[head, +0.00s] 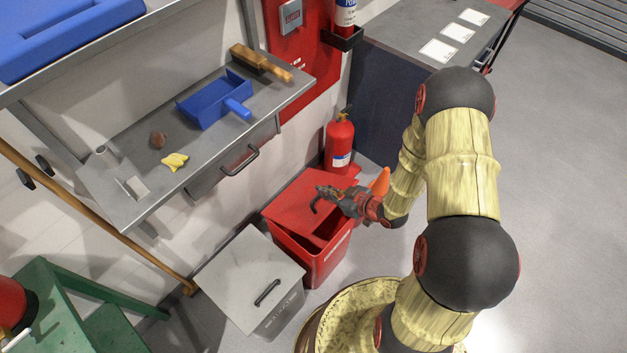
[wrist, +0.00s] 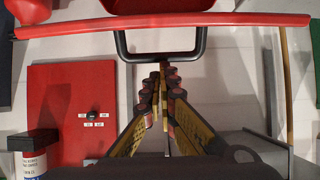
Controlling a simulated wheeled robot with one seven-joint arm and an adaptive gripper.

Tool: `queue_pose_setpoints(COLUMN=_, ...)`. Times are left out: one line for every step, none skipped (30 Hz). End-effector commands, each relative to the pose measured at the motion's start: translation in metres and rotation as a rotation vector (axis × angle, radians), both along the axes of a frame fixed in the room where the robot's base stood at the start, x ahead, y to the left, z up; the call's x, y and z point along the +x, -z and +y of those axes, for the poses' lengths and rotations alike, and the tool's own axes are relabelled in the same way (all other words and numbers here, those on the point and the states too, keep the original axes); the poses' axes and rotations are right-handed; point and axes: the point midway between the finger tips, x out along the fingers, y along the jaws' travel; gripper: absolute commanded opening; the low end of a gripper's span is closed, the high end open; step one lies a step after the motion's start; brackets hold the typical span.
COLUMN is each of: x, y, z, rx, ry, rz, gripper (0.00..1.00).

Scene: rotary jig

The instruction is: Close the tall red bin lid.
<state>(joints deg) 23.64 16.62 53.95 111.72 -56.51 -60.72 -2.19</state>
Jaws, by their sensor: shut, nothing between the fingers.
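The tall red bin (head: 325,262) stands on the floor below the wall bench. Its red lid (head: 297,198) is raised, with a dark gap showing between lid and bin at the front. The lid also shows nearly edge-on in the wrist view (wrist: 225,23), as a red bar across the top. A black loop handle (wrist: 201,45) hangs from it there. My gripper (head: 325,191) is shut and empty, over the lid beside the handle. In the wrist view its fingertips (wrist: 160,72) are close to the handle's bar; whether they touch it is unclear.
A grey bin (head: 245,275) with its lid down stands left of the red bin. A fire extinguisher (head: 340,142) and an orange cone (head: 380,182) stand behind. The bench (head: 225,155) overhangs at left, with a broom handle (head: 95,220) leaning below. Open floor lies right.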

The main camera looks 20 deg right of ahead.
Motion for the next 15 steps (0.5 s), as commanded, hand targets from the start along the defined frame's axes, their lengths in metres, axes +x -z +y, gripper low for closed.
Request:
queue_pose_setpoints(x=-0.007, y=0.014, z=-0.006, rx=0.001, ry=0.005, rz=0.003, gripper=0.0)
queue_pose_setpoints(x=-0.011, y=0.02, z=-0.009, rx=0.002, ry=0.006, rz=0.003, gripper=0.0)
queue_pose_setpoints(x=-0.016, y=0.028, z=-0.012, rx=0.002, ry=0.006, rz=0.003, gripper=0.0)
queue_pose_setpoints(x=-0.02, y=0.035, z=-0.014, rx=0.002, ry=0.006, rz=0.004, gripper=0.0)
queue_pose_setpoints(x=-0.024, y=0.041, z=-0.016, rx=0.003, ry=0.005, rz=0.004, gripper=0.0)
queue_pose_setpoints(x=-0.027, y=0.049, z=-0.019, rx=0.002, ry=0.004, rz=0.003, gripper=0.0)
queue_pose_setpoints(x=-0.03, y=0.055, z=-0.021, rx=0.001, ry=0.005, rz=0.003, gripper=0.0)
queue_pose_setpoints(x=-0.033, y=0.062, z=-0.023, rx=0.002, ry=0.004, rz=0.003, gripper=0.0)
queue_pose_setpoints(x=-0.037, y=0.07, z=-0.025, rx=0.002, ry=0.003, rz=0.004, gripper=0.0)
queue_pose_setpoints(x=-0.039, y=0.076, z=-0.027, rx=0.001, ry=0.004, rz=0.002, gripper=0.0)
queue_pose_setpoints(x=-0.041, y=0.081, z=-0.028, rx=0.001, ry=0.004, rz=0.002, gripper=0.0)
queue_pose_setpoints(x=-0.044, y=0.089, z=-0.03, rx=0.001, ry=0.004, rz=0.002, gripper=0.0)
queue_pose_setpoints(x=-0.046, y=0.094, z=-0.031, rx=0.001, ry=0.004, rz=0.002, gripper=0.0)
queue_pose_setpoints(x=-0.047, y=0.099, z=-0.032, rx=0.001, ry=0.003, rz=0.001, gripper=0.0)
queue_pose_setpoints(x=-0.049, y=0.106, z=-0.033, rx=0.001, ry=0.002, rz=0.001, gripper=0.0)
